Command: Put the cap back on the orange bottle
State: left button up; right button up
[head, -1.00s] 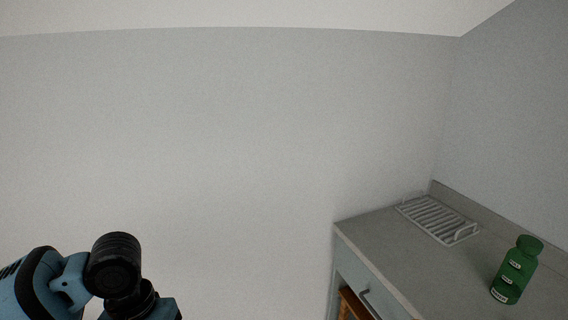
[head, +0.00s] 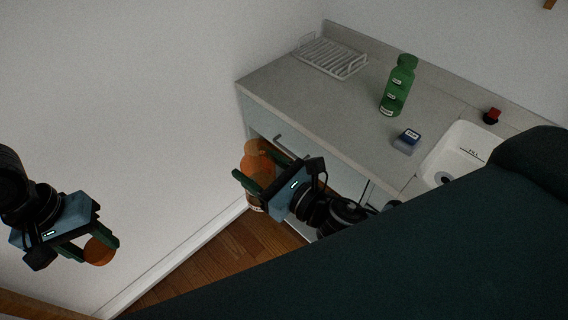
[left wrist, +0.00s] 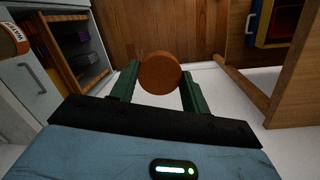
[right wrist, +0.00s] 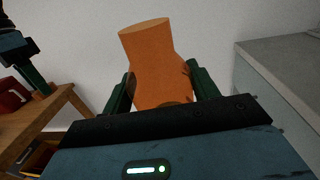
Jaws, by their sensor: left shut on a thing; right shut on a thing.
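My left gripper (head: 97,245) is shut on the round orange cap (head: 100,250), at the left of the head view. The cap (left wrist: 159,73) also sits between the green fingers in the left wrist view. My right gripper (head: 246,180) is shut on the orange bottle (head: 257,161), held in the air in front of the counter's cabinet. In the right wrist view the bottle (right wrist: 150,60) is between the fingers, its uncapped-looking neck upward and leaning slightly left. Cap and bottle are well apart.
The grey counter (head: 320,98) holds a white rack (head: 333,57), a green bottle (head: 398,86), a small blue-topped box (head: 407,140) and a sink (head: 455,150). A wooden table (right wrist: 38,116) stands left in the right wrist view. Open space lies between the grippers.

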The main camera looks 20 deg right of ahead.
jog(key=shift+w+a+r+n+g+y, duration=0.1)
jog(key=shift+w+a+n+g+y, duration=0.25)
jog(key=shift+a+y, duration=0.35)
jog(key=shift+w+a+r+n+g+y, duration=0.1)
jog(key=shift+w+a+n+g+y, duration=0.3)
jog(key=shift+a, duration=0.6)
jog(key=shift+w+a+n+g+y, duration=0.25)
jog(key=shift+a+n+y, duration=0.25)
jog(key=shift+a, duration=0.35)
pick_arm(q)
jog(key=w+d+r+n, duration=0.2)
jog(key=d+r, duration=0.3)
jog(key=d, duration=0.4)
jog(key=w+d+r+n, duration=0.2)
jog(key=d+r+n, duration=0.2)
jog(key=d, duration=0.5)
jog(key=w+d+r+n, duration=0.2)
jog(key=d+r, duration=0.5)
jog(key=d, duration=0.2)
jog(key=shift+n, duration=0.4)
jog(key=shift+f, duration=2)
jog(key=shift+f, duration=0.85)
